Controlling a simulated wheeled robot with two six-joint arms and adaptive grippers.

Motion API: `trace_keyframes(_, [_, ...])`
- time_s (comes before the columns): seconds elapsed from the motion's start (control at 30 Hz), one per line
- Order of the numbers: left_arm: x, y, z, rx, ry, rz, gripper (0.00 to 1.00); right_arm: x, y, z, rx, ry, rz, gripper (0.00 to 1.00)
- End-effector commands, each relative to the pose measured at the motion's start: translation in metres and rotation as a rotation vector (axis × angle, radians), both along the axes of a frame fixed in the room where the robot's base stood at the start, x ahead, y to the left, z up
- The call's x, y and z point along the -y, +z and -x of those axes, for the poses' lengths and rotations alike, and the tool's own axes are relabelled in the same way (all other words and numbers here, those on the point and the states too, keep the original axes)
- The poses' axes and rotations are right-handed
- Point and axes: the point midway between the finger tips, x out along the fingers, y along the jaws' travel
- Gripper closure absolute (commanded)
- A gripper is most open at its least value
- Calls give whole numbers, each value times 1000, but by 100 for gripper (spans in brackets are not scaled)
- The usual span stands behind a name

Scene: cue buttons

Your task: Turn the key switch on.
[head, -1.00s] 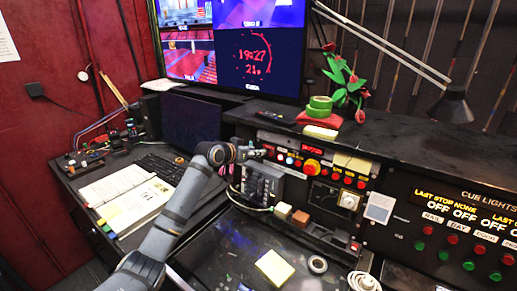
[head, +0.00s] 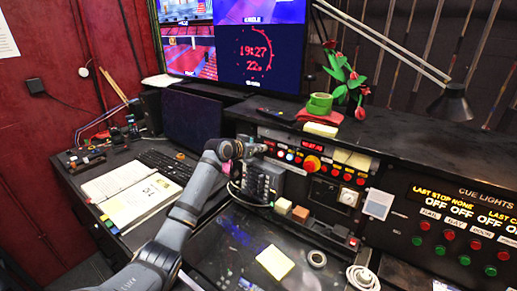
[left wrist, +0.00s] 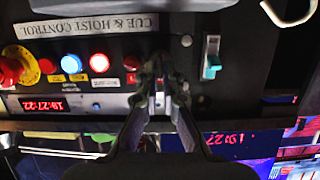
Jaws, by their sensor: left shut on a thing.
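My left gripper (head: 262,149) reaches the upper left part of the control panel in the head view. In the left wrist view, its two fingertips (left wrist: 160,82) are closed together on a small thing at the panel face, with a bit of pale and red showing between them. It sits where the key switch would be, but the fingers hide most of it, so its turn position cannot be told. My right gripper is not in view.
Lit red and blue buttons (left wrist: 71,64) and a red knob with a yellow collar (left wrist: 22,67) lie beside the fingers. A teal-tipped toggle (left wrist: 211,62) is on the other side. A monitor (head: 232,40) stands behind; an open book (head: 130,195) lies left.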

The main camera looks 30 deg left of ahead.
Motion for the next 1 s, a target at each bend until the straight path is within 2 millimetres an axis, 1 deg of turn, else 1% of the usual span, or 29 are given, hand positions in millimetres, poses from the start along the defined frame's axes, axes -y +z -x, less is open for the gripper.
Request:
trace_keyframes(0.17, [1,0,0,3,-4,-19,100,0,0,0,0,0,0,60])
trace_keyframes(0.37, [2,0,0,15,-17,-106,100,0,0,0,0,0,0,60])
trace_keyframes(0.57, [4,-1,1,36,-41,-263,100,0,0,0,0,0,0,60])
trace_keyframes(1.0, [9,-4,2,94,-102,-674,100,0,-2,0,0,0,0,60])
